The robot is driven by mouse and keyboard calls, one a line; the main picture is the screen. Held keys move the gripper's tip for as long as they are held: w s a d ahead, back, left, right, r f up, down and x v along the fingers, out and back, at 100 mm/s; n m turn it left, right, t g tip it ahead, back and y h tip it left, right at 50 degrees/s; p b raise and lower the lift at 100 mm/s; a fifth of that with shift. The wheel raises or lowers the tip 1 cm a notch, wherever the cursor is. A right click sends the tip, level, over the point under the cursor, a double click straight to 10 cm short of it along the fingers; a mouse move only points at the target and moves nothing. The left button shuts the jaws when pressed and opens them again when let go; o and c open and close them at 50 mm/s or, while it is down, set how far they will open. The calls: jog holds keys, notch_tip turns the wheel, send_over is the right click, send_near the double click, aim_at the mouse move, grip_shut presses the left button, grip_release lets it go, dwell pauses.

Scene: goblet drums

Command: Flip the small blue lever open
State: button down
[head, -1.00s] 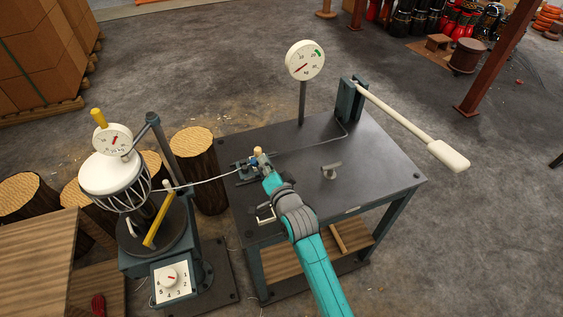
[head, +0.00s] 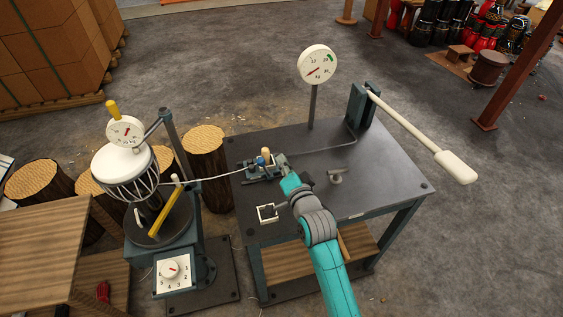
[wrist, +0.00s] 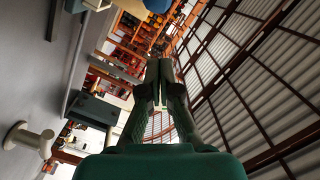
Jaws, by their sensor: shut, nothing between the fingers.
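The small blue lever (head: 260,162) sits on a dark clamp fixture (head: 253,172) on the metal table, beside a pale wooden knob (head: 266,152). Its blue end also shows at the top edge of the wrist view (wrist: 157,5). My gripper (head: 282,160) is just right of the lever, with a small gap between them in the head view. The wrist view shows my gripper (wrist: 160,70) with its fingers together and empty. The lever is too small to tell its exact angle.
A gauge on a post (head: 317,63) and a long white-handled lever (head: 420,136) stand at the table's back right. A thin cable runs left to the drum stand (head: 160,215). The table's right side (head: 395,165) is clear.

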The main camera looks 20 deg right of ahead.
jog(key=s, duration=0.8)
jog(key=shift+d+r, duration=0.25)
jog(key=shift+d, duration=0.2)
jog(key=s+d+f+n+g+h, duration=0.15)
jog(key=s+f, duration=0.25)
jog(key=s, duration=0.8)
jog(key=s+f+n, duration=0.3)
jog(key=s+f, duration=0.1)
jog(key=s, duration=0.7)
jog(key=s+r+n, duration=0.2)
jog(key=s, duration=0.8)
jog(key=s+r+n+g, duration=0.1)
jog(key=s+r+n, duration=0.2)
jog(key=s, duration=0.6)
jog(key=shift+s+d+n, duration=0.35)
jog(key=shift+s, duration=0.05)
